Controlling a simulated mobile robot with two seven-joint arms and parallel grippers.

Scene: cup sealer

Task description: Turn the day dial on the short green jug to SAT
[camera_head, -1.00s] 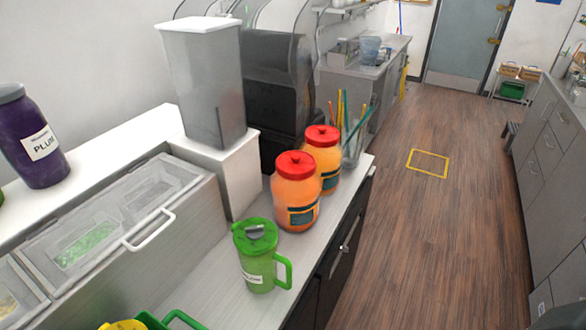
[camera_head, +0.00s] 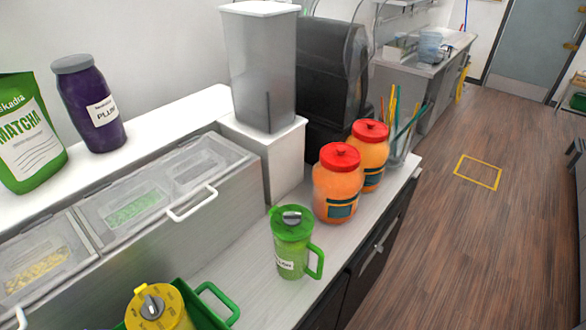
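The short green jug (camera_head: 292,246) stands upright on the counter in front of the orange jars, with its handle to the right. Its green lid carries a grey day dial (camera_head: 291,217); the dial's lettering is too small to read. A white label with dark print faces left on its body. Neither of my grippers shows in the head view.
Two orange jars with red lids (camera_head: 338,183) stand right behind the jug. A yellow-lidded jug (camera_head: 156,308) sits in a green caddy (camera_head: 218,296) at the front. The lidded food bins (camera_head: 172,194) with a white handle lie to the left. Counter left of the jug is clear.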

